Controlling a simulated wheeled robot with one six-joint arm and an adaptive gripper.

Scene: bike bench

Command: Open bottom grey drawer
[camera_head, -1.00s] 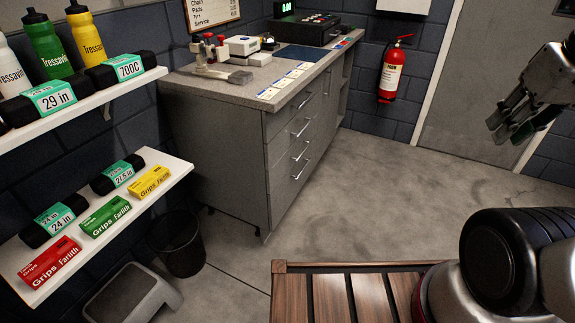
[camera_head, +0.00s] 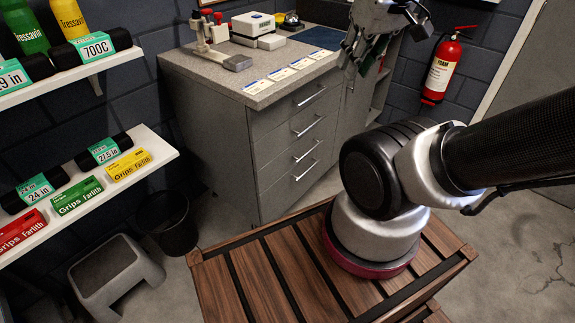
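The grey cabinet (camera_head: 215,130) stands against the back wall under a speckled worktop. Its front has a stack of grey drawers with bar handles, and all look closed. The bottom grey drawer (camera_head: 291,190) is the lowest of the stack, with its handle (camera_head: 306,170) in view. My gripper (camera_head: 358,62) is at the top of the view, in front of the right end of the worktop. It is well above and to the right of the bottom drawer and touches no handle. Its fingers look apart and nothing shows between them.
My wood-slatted base top (camera_head: 240,285) is in front of the cabinet. Shelves with boxes and bottles (camera_head: 150,155) are on the left. A black bin (camera_head: 168,222) and a grey step stool (camera_head: 112,272) stand on the floor. A red extinguisher (camera_head: 440,70) hangs on the right.

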